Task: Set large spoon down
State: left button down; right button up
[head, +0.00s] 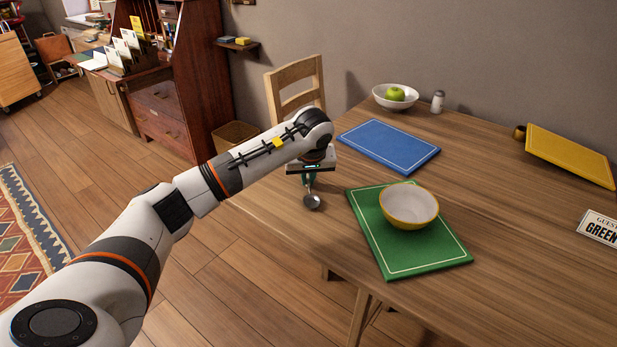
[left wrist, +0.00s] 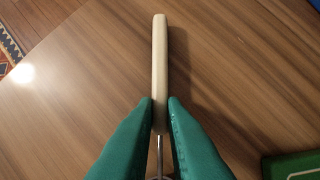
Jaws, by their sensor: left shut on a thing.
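The large spoon has a round metal bowl (head: 312,202) that shows below my left gripper (head: 309,180) in the head view. Its pale handle (left wrist: 160,60) runs up the middle of the left wrist view. My left gripper's green fingers (left wrist: 160,110) are shut on the spoon near the lower end of that handle. The spoon is over the wooden table (head: 300,235), left of the green mat (head: 375,252). I cannot tell whether it touches the tabletop. My right gripper is not in view.
A yellow-rimmed bowl (head: 409,206) sits on the green mat. A blue mat (head: 388,146), a white bowl (head: 395,104) with a green apple (head: 396,93), and a shaker (head: 437,102) are farther back.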

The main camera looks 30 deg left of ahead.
pick_arm(q)
jog(key=shift+f, duration=0.1)
jog(key=c, duration=1.5)
grip_release()
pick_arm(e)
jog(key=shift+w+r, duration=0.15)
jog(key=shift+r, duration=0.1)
